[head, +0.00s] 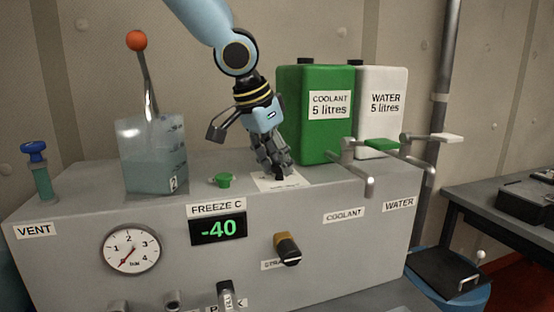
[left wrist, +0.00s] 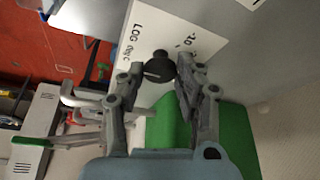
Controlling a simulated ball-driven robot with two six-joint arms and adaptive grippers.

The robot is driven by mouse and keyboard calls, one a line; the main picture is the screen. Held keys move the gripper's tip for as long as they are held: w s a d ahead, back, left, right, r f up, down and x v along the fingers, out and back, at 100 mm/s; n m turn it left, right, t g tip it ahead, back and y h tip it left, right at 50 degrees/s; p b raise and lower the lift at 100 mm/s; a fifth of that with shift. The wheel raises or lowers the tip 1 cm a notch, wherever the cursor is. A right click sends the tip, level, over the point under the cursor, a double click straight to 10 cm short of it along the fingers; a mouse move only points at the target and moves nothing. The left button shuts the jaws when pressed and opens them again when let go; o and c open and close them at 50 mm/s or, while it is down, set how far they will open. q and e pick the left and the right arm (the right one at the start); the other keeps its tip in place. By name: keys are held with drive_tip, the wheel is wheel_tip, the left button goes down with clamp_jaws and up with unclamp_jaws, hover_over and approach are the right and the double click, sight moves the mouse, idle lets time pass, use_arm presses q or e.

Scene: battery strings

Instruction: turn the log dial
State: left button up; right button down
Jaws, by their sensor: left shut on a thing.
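The log dial (left wrist: 158,68) is a small black knob on a white card (left wrist: 150,25) marked LOG deg C, with -10 and other marks partly hidden. In the left wrist view my left gripper (left wrist: 160,75) has one finger on each side of the knob and is shut on it. In the head view the card (head: 290,182) lies on the grey cabinet top, and my left gripper (head: 280,172) points down over it and hides the knob. My right gripper is in neither view.
A green coolant can (head: 315,140) and a white water can (head: 392,130) stand close behind and right. Taps (head: 368,180) stick out at the right front. A clear tank (head: 152,165) with an orange-knobbed lever and a green cap (head: 222,181) are left. The freeze display (head: 218,229) reads -40.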

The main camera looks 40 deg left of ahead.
use_arm(q)
drive_tip(key=shift+r+m+h+p, duration=0.25)
drive_tip(key=shift+m+p, duration=0.35)
drive_tip(key=shift+p, duration=0.5)
drive_tip(key=shift+f+m, duration=0.15)
drive_tip(key=shift+m, duration=0.15)
drive_tip(key=shift+w+a+f+m+h, duration=0.1)
drive_tip(key=shift+m+h, duration=0.15)
drive_tip(key=shift+m, duration=0.05)
drive_tip(key=m+b, duration=0.2)
drive_tip(key=b, duration=0.1)
drive_tip(key=m+g+h+b, duration=0.1)
drive_tip(key=m+b, duration=0.1)
drive_tip(key=b, duration=0.2)
drive_tip(key=m+h+b, duration=0.1)
drive_tip(key=m+b, duration=0.1)
drive_tip(key=b, duration=0.2)
drive_tip(key=shift+w+a+f+g, duration=0.1)
drive_tip(key=shift+a+f+g, duration=0.05)
drive_tip(key=shift+f+g, duration=0.15)
drive_tip(key=m, duration=0.1)
drive_tip(key=m+b, duration=0.1)
drive_tip(key=shift+r+m+g, duration=0.25)
drive_tip(key=shift+m+g, duration=0.05)
drive_tip(key=shift+g, duration=0.1)
drive_tip(key=shift+m+g+h+b, duration=0.3)
drive_tip(key=shift+m+h+b, duration=0.1)
drive_tip(key=shift+m, duration=0.5)
drive_tip(key=shift+r, duration=0.1)
drive_tip(key=shift+m, duration=0.3)
